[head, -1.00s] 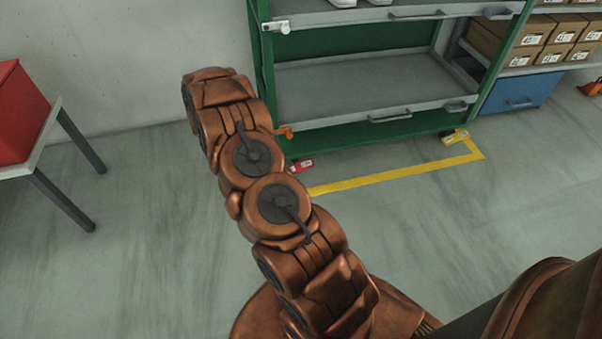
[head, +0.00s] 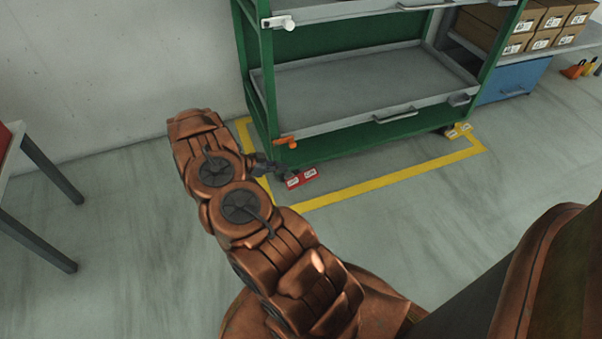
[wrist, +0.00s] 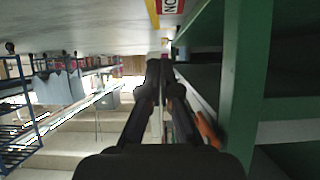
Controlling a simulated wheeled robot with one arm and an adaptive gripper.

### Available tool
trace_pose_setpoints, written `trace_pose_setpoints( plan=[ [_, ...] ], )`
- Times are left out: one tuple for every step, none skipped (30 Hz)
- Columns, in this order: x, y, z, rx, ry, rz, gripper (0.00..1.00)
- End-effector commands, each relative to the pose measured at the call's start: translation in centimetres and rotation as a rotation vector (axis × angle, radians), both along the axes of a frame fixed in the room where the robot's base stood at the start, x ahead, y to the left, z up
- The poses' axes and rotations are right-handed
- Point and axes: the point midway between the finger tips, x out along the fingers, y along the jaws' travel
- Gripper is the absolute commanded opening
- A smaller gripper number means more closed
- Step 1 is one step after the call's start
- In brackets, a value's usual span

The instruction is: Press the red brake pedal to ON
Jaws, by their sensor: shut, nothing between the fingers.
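The red brake pedal (head: 301,178) sits low at the near left corner of the green rack (head: 350,149), just above the floor, with two white labels on it. In the wrist view, part of the red pedal (wrist: 173,6) shows at the top edge with an "ON" label, upside down. My gripper (head: 280,171) is dark and partly hidden by my arm, just left of the pedal and close to it.
An orange part (head: 286,142) juts from the rack's corner just above my gripper. Yellow floor tape (head: 385,179) outlines the rack. A table (head: 40,150) stands at left. The floor in front is clear.

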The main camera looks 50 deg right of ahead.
Motion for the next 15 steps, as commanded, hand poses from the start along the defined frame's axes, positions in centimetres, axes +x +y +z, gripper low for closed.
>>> trace_pose_setpoints(
  plan=[
    [0.0,0.0,0.0,0.000,0.000,0.001,0.00],
    [0.1,0.1,0.0,-0.001,-0.001,0.002,0.00],
    [0.1,0.1,0.0,0.001,-0.001,0.002,0.00],
    [0.1,0.1,0.0,0.001,-0.001,0.002,0.00],
    [0.1,0.0,0.0,0.001,-0.001,0.003,0.00],
    [0.0,0.0,-0.1,0.000,-0.001,0.002,0.00],
    [0.0,-0.1,-0.2,0.001,-0.001,0.002,0.00],
    [-0.1,-0.3,-0.3,0.000,-0.001,0.002,0.00],
    [-0.3,-0.5,-0.5,0.001,0.000,0.001,0.00],
    [-0.4,-0.7,-0.6,0.001,0.000,0.001,0.00],
    [-0.6,-1.0,-0.8,0.001,-0.001,0.001,0.00],
    [-0.9,-1.5,-1.1,0.001,-0.001,0.000,0.00],
    [-1.1,-1.8,-1.4,0.002,-0.001,0.000,0.00],
    [-1.4,-2.2,-1.7,0.001,-0.002,0.000,0.00],
    [-1.7,-2.7,-2.0,0.001,-0.003,-0.001,0.00]
  ],
)
